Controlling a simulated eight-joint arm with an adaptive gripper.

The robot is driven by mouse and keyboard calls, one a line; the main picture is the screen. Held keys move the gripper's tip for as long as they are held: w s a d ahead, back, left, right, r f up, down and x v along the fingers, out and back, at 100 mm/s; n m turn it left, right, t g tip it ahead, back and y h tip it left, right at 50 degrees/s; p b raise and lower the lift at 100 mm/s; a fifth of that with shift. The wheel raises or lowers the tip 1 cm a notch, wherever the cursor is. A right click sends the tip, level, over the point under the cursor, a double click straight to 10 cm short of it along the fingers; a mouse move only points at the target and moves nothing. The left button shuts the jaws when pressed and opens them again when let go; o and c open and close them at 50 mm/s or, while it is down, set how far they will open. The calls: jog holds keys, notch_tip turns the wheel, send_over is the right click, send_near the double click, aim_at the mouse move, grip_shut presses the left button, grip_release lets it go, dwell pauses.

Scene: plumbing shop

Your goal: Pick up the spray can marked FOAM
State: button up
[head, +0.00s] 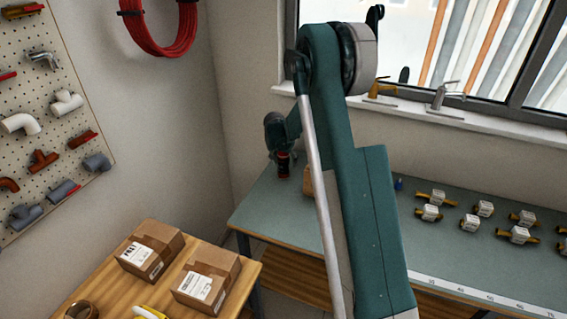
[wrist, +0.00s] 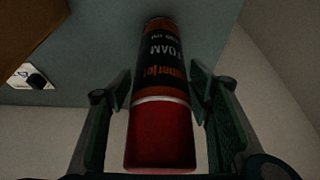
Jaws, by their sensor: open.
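The spray can marked FOAM (wrist: 160,110) fills the middle of the wrist view. It has a red end nearest the camera, a pale ring, and a black and orange label whose lettering appears upside down. My gripper (wrist: 160,85) is open, with one finger on each side of the can. I cannot tell whether either finger touches it. In the head view my gripper (head: 281,140) is at the far left end of the green workbench, and the can (head: 283,168) shows just below it, partly hidden.
A brown block or box (head: 308,184) sits right of the can, partly behind my arm. The workbench (head: 262,205) carries several brass fittings with white tags (head: 482,209) on the right. Two cardboard boxes (head: 150,250) stand on a wooden table at lower left. Window taps (head: 443,97) line the sill.

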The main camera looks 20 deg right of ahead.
jog(key=c, duration=1.2)
jog(key=shift+o, duration=0.2)
jog(key=shift+r, duration=0.1)
jog(key=shift+r, duration=4.95)
